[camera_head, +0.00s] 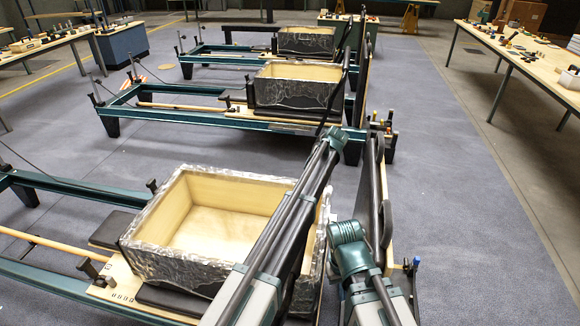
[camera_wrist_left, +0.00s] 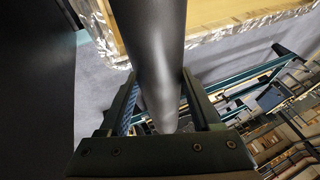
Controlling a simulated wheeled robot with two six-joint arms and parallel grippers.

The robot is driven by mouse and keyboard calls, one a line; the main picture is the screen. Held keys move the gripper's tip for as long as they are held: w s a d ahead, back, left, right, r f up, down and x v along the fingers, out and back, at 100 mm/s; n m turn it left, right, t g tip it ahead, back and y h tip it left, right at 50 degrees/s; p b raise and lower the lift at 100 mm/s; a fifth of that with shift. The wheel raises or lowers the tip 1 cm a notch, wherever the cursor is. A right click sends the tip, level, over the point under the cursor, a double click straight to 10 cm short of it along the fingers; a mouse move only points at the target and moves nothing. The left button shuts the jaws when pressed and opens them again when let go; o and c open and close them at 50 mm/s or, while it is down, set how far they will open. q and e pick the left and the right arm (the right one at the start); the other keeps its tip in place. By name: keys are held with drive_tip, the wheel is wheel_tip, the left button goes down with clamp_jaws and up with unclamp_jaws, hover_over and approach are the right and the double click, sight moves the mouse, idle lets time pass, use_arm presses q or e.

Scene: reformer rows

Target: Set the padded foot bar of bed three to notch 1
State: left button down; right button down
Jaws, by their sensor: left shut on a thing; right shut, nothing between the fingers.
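The nearest bed (camera_head: 62,183) has teal rails and a foil-edged box (camera_head: 190,270) on its carriage. Its black padded foot bar (camera_head: 374,190) stands at the bed's right end, partly behind my arms. In the left wrist view the smooth dark foot bar (camera_wrist_left: 150,60) passes between the fingers of my left gripper (camera_wrist_left: 165,115), which is shut on it. In the head view my left arm crosses over the box and hides its right side. My right gripper (camera_head: 348,240) is near the bar's lower end, mostly hidden by its own wrist, shut and empty. The notches cannot be made out.
Two similar beds with foil-edged boxes (camera_head: 297,87) (camera_head: 306,41) stand in a row behind. A long table with small parts (camera_head: 540,66) is at the right. Blue floor between the beds and that table is clear. Small fittings (camera_head: 412,264) stick out at the near bed's end.

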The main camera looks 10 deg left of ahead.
use_arm(q)
drive_tip(key=d+f+b, duration=0.1)
drive_tip(key=d+f, duration=0.1)
drive_tip(key=d, duration=0.6)
drive_tip(key=shift+s+d+b, duration=0.25)
drive_tip(key=shift+b, duration=0.05)
drive_tip(key=c, duration=0.5)
unclamp_jaws()
drive_tip(key=shift+c, duration=0.2)
drive_tip(key=o, duration=0.4)
drive_tip(key=shift+w+d+f, duration=0.1)
drive_tip(key=shift+d, duration=0.15)
drive_tip(key=shift+o, duration=0.2)
drive_tip(key=w+a+r+h+p, duration=0.1)
drive_tip(key=a+r+h+p, duration=0.15)
drive_tip(key=a, duration=2.75)
drive_tip(key=p+v, duration=0.8)
drive_tip(key=shift+s+d+r+n+p, duration=0.2)
drive_tip(key=shift+d+r+n+p, duration=0.1)
drive_tip(key=shift+p, duration=0.1)
